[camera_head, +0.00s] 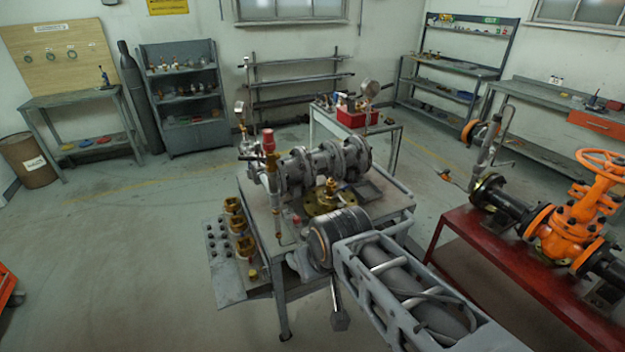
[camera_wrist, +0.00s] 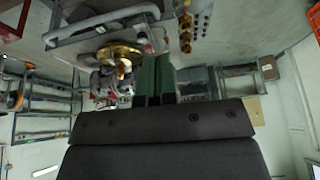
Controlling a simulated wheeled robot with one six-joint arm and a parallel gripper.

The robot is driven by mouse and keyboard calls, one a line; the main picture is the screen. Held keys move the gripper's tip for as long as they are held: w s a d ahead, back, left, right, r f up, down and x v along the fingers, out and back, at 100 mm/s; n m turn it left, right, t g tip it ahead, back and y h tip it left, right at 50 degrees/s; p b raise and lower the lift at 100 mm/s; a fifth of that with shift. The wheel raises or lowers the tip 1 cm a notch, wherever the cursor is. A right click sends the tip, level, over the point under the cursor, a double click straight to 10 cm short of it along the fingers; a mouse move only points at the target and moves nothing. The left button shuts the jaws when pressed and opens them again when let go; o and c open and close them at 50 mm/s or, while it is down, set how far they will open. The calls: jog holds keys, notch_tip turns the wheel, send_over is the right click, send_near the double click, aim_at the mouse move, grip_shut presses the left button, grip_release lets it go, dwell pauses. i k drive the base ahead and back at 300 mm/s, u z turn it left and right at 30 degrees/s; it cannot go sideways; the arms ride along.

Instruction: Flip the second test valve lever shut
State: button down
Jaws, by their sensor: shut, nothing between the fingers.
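My gripper (camera_wrist: 155,82) shows in the wrist view as two dark green fingers side by side, shut with nothing between them. In the head view my arm hides it. The grey flanged valve assembly (camera_head: 313,163) lies on the middle bench, with a brass flange (camera_head: 329,200) in front; the flange also shows left of my fingers in the wrist view (camera_wrist: 119,51). Small fittings with a red cap (camera_head: 268,141) stand at the assembly's left end. An orange-tipped lever (camera_head: 446,176) sits at the right-hand pipework. I cannot tell which lever is the second test valve's, nor its position.
Several brass fittings (camera_head: 236,225) stand on a plate at the bench's left edge. An orange gate valve (camera_head: 575,222) stands on a red bench (camera_head: 476,240) at right. A red toolbox (camera_head: 350,114) is on a cart behind.

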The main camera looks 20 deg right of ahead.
aim_at(349, 185)
jog(key=i, duration=0.85)
jog(key=z, duration=0.25)
